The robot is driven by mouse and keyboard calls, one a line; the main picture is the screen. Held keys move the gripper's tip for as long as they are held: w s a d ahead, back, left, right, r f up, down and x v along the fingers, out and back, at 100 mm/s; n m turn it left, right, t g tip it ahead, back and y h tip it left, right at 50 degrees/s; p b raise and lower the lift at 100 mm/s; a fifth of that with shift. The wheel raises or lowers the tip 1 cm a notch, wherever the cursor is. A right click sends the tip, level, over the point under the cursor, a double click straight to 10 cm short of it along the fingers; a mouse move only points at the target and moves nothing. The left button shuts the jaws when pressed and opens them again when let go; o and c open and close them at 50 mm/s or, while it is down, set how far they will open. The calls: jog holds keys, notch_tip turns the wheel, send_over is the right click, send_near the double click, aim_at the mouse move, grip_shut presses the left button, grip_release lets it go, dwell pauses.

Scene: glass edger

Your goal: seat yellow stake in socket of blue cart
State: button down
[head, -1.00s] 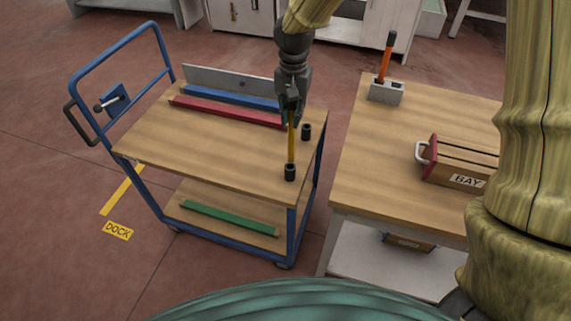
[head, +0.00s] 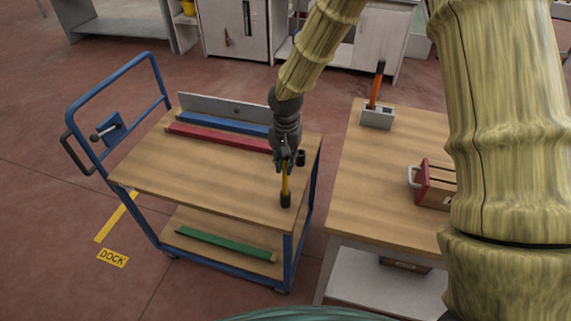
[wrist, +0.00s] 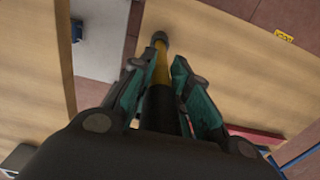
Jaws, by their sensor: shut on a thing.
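The yellow stake (head: 285,183) stands roughly upright at the front right corner of the blue cart's wooden top (head: 215,185). My gripper (head: 285,163) is shut on its upper part, above the cart top. The stake's lower end meets the black socket (head: 285,200); how deep it sits inside cannot be told. In the wrist view the stake (wrist: 160,68) runs between my gripper's fingers (wrist: 165,80) to the dark socket ring (wrist: 159,37). A second black socket (head: 301,158) stands behind, close to the right edge.
Red (head: 215,137) and blue (head: 222,124) bars lie along the cart's back edge; a green bar (head: 225,244) is on its lower shelf. A workbench (head: 380,205) at right holds a grey block (head: 377,118) with an orange-handled tool and a red-ended crate (head: 432,187).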

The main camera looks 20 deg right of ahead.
jog(key=shift+f, duration=0.75)
jog(key=c, duration=1.3)
grip_release()
jog(key=shift+c, duration=0.2)
notch_tip(320, 180, up, 12)
jog(key=shift+r+b, duration=0.15)
jog(key=shift+b, duration=0.85)
